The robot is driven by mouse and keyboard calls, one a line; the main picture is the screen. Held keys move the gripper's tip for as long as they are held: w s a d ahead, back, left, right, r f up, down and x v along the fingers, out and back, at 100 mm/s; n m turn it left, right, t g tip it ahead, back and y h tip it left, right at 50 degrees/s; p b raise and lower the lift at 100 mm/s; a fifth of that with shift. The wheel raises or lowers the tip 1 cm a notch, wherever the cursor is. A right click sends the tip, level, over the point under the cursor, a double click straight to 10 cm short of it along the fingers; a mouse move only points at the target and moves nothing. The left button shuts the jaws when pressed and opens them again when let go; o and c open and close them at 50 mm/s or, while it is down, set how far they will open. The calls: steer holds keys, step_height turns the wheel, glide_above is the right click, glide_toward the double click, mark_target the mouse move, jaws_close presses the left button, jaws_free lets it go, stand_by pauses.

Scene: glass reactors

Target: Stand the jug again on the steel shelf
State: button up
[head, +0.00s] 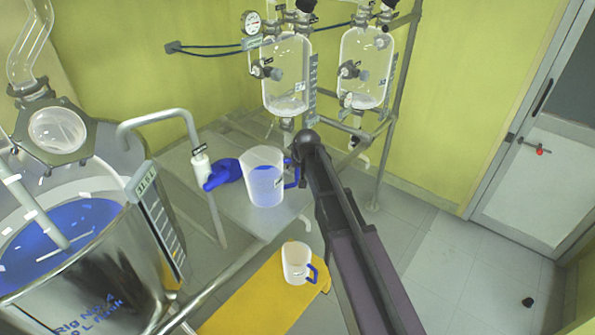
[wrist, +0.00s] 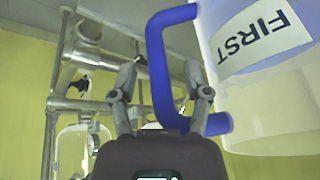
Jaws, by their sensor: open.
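The large translucent jug (head: 264,170) with a blue handle is upright on the steel shelf (head: 175,172), towards its right part. The head view cannot show for sure whether its base fully touches. My gripper (head: 298,158) is at the handle side, with my arm hiding part of the handle. In the wrist view my gripper (wrist: 162,85) is open, with one finger on each side of the blue handle (wrist: 158,75). The jug's wall with a label reading FIRST (wrist: 262,45) fills the right of that view.
A smaller blue-handled jug (head: 297,262) stands on a yellow surface (head: 250,300) below. Glass reactors (head: 287,75) on a pipe frame stand behind; a steel vessel (head: 95,285) is at left.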

steer(key=shift+r, duration=0.2)
steer(key=p+v, duration=1.1)
steer(key=shift+r, duration=0.3)
stand_by(0.3)
steer(key=shift+s+d, duration=0.1)
steer(key=shift+s, duration=0.1)
stand_by(0.4)
steer(key=s+d+g+h, duration=0.1)
steer(key=s+d+g, duration=0.1)
steer(key=s+d, duration=0.6)
steer(key=s+d+f+m+g, duration=0.1)
steer(key=s+d+g, duration=0.1)
steer(key=s+d, duration=0.6)
steer(key=s, duration=0.5)
steer(key=shift+d+f+h, duration=0.25)
steer(key=shift+f+h, duration=0.05)
steer(key=shift+h, duration=0.1)
